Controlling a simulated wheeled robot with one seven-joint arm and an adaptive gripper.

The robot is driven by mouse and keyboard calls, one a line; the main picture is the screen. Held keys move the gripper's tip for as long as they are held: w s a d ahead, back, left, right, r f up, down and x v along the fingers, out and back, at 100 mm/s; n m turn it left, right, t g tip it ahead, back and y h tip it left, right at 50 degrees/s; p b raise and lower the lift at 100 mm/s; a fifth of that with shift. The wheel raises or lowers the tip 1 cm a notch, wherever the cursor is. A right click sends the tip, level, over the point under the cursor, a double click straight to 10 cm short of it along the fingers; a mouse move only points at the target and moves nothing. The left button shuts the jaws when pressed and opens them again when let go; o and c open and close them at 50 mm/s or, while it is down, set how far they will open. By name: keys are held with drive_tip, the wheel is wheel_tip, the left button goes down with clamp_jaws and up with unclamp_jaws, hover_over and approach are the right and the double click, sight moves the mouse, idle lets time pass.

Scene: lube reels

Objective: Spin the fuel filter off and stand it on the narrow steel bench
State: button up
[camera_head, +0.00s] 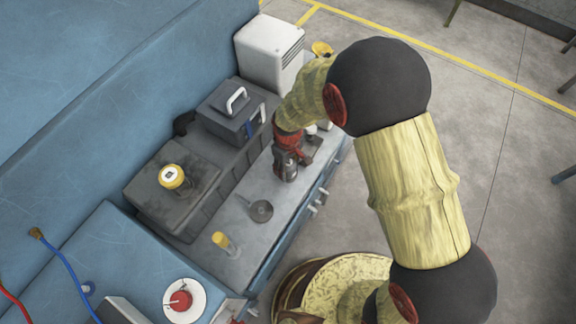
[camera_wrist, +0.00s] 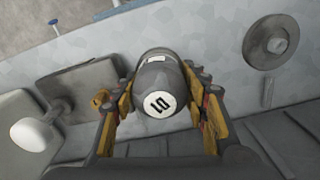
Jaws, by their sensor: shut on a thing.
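My gripper (camera_head: 287,165) is low over the grey bench (camera_head: 237,260), pointing down. In the wrist view my gripper (camera_wrist: 162,105) is shut on a dark grey filter canister (camera_wrist: 154,70). The canister has a round white label with black digits on the end facing the camera. The canister shows only partly between the fingers in the head view (camera_head: 292,173). I cannot tell whether its base touches the bench top or anything below. A second round piece, yellow with a white top (camera_head: 172,177), sits on a dark block behind the bench.
A grey disc with a handle (camera_head: 261,211) and a yellow-topped cylinder (camera_head: 221,240) are on the bench's near part. A dark case (camera_head: 230,107) and a white box (camera_head: 270,50) stand behind. A dark plate (camera_wrist: 80,75) lies left of the canister in the wrist view.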

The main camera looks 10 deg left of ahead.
idle(0.3)
drive_tip(key=n+p, duration=0.1)
drive_tip(key=n, duration=0.3)
drive_tip(key=shift+n, duration=0.6)
drive_tip(key=n, duration=0.4)
drive_tip(key=shift+s+f+n+p, duration=0.1)
drive_tip(key=shift+n+p, duration=0.25)
drive_tip(key=shift+n, duration=0.05)
drive_tip(key=shift+d+n, duration=0.1)
drive_tip(key=shift+n, duration=0.2)
drive_tip(key=n, duration=0.4)
drive_tip(key=shift+s+f+n+p, duration=0.1)
drive_tip(key=shift+f+n+p, duration=0.05)
drive_tip(key=shift+n+p, duration=0.2)
